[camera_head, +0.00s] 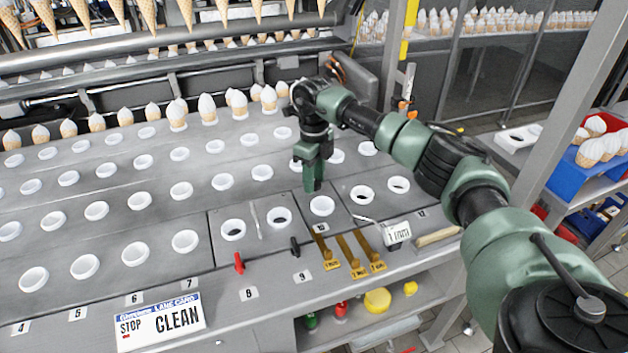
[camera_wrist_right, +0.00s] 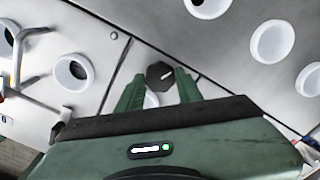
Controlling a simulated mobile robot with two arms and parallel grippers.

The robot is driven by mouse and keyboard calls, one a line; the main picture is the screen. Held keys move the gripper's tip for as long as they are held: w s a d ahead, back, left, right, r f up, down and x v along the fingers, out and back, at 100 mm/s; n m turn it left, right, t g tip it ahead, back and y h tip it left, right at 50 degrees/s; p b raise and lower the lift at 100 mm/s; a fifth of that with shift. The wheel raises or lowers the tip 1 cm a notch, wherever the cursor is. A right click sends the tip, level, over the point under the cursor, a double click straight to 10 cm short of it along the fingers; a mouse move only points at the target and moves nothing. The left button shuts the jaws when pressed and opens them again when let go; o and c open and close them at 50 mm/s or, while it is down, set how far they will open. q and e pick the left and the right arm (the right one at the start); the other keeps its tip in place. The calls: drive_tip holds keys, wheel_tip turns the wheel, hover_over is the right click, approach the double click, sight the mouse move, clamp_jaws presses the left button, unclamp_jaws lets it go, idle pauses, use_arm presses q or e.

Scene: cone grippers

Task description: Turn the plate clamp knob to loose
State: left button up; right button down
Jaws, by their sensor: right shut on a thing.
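The plate clamp knob (camera_wrist_right: 157,73) is dark, many-sided and marked with a short white line; it shows in the right wrist view. My right gripper (camera_wrist_right: 160,82) has its two green fingers on either side of it, shut on it. In the head view my right gripper (camera_head: 313,187) points down at the grey plate, behind the white ring near number 9, and the knob is hidden there by the fingers. A seam in the plate runs beside the knob in the wrist view. My left gripper is not in view.
White rings (camera_head: 322,206) stand in rows on the deck. A red-handled lever (camera_head: 239,263), a black-handled lever (camera_head: 295,247), brass gauges (camera_head: 350,255) and a white tag (camera_head: 397,233) lie near the front edge. A lane card (camera_head: 160,322) reads CLEAN. Filled cones (camera_head: 207,108) stand behind.

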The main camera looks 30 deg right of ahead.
drive_tip(key=shift+n, duration=1.1)
drive_tip(key=c, duration=0.9)
unclamp_jaws()
drive_tip(key=shift+r+b, duration=0.95)
drive_tip(key=shift+r, duration=3)
